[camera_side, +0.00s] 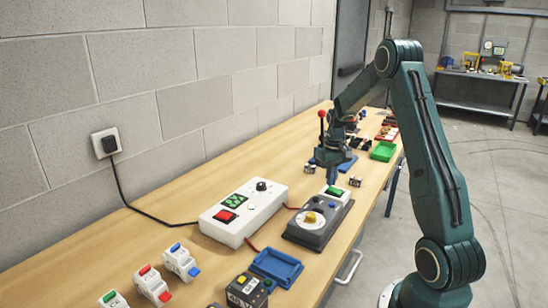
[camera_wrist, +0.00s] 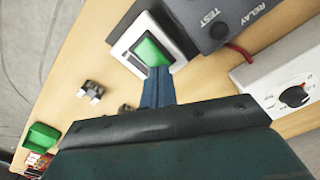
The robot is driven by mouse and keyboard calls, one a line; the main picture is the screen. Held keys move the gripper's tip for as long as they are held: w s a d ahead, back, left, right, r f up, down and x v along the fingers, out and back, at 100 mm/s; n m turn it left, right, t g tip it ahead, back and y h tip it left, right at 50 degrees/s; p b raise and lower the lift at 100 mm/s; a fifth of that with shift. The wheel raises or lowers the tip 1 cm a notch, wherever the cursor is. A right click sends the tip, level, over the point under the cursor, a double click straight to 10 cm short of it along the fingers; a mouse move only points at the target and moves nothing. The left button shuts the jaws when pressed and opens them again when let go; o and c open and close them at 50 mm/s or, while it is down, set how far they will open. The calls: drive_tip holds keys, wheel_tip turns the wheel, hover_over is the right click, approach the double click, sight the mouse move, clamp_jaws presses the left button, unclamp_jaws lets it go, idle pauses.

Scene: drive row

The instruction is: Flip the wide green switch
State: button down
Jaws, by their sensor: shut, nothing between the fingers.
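The wide green switch (camera_side: 334,191) sits in a white frame at the far end of a dark grey control box (camera_side: 299,237). In the wrist view the green switch (camera_wrist: 150,51) fills the middle of its frame, and its face looks slanted. My gripper (camera_side: 331,181) points down right over the switch, with its fingers together and nothing between them. In the wrist view the blue fingertips (camera_wrist: 159,72) reach the near edge of the green rocker and cover a little of it. I cannot tell whether they touch it.
A white control box (camera_side: 236,222) with a red button and black knob stands left of the grey box. A blue tray (camera_side: 276,267) lies in front. Small modules (camera_side: 181,262) stand near the front left. A green tray (camera_side: 383,151) and small parts lie farther back.

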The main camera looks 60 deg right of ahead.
sight(329, 188)
drive_tip(key=shift+f, duration=0.65)
idle(0.6)
drive_tip(key=shift+r, duration=3.55)
drive_tip(key=s+a+r+n+t+h, duration=0.1)
drive_tip(key=a+r+n, duration=0.1)
drive_tip(key=a+r, duration=0.6)
drive_tip(key=s+a+r+n+t, duration=0.15)
drive_tip(key=a+r, duration=0.35)
drive_tip(key=a, duration=0.7)
drive_tip(key=s+a+n+t+y, duration=0.1)
drive_tip(key=s+a+n+t, duration=0.1)
drive_tip(key=s+a, duration=1.1)
drive_tip(key=shift+s+a+r+t, duration=0.3)
drive_tip(key=shift+a+t, duration=0.1)
drive_tip(key=shift+t, duration=0.15)
